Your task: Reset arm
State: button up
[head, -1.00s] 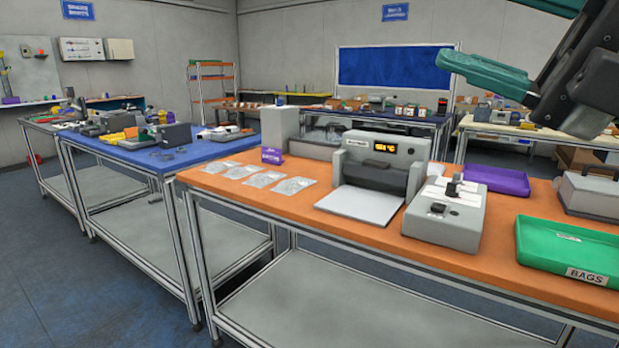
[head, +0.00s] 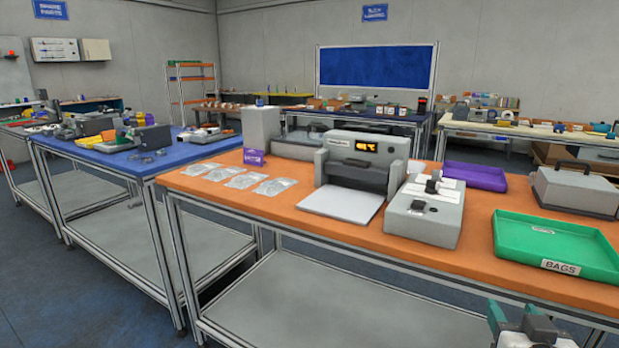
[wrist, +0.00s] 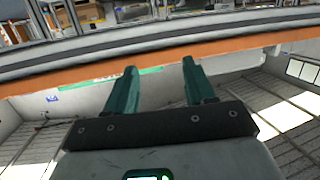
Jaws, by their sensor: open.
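My gripper (wrist: 158,85) shows in the wrist view with its two teal fingers apart and nothing between them. Beyond the fingers lies the orange edge of a table (wrist: 150,60). In the head view, part of my arm and gripper (head: 512,318) shows low at the bottom right edge, in front of the orange-topped table (head: 290,215) and below its surface. The fingertips are partly cut off there.
The orange table carries a grey machine with a display (head: 360,165), a grey control box (head: 425,220), several clear bags (head: 235,178), a purple tray (head: 475,177), a green BAGS tray (head: 555,245) and a grey case (head: 580,190). A blue-topped table (head: 165,160) stands to the left.

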jog(key=s+a+f+n+g+y, duration=0.1)
jog(key=s+a+f+g+y, duration=0.2)
jog(key=s+f, duration=0.5)
jog(key=s+a+f+n+g+y, duration=0.15)
jog(key=s+f+g, duration=0.3)
jog(key=f, duration=0.75)
jog(key=s+a+f+g+y, duration=0.1)
jog(key=s+a+f+g, duration=0.2)
jog(key=s, duration=0.5)
jog(key=s+a+f+g, duration=0.1)
jog(key=s+f+g, duration=0.2)
jog(key=s+f, duration=0.45)
notch_tip(320, 180, up, 17)
jog(key=s+n+p, duration=0.1)
jog(key=s+p, duration=0.1)
jog(key=p, duration=1.3)
jog(key=shift+a, duration=0.1)
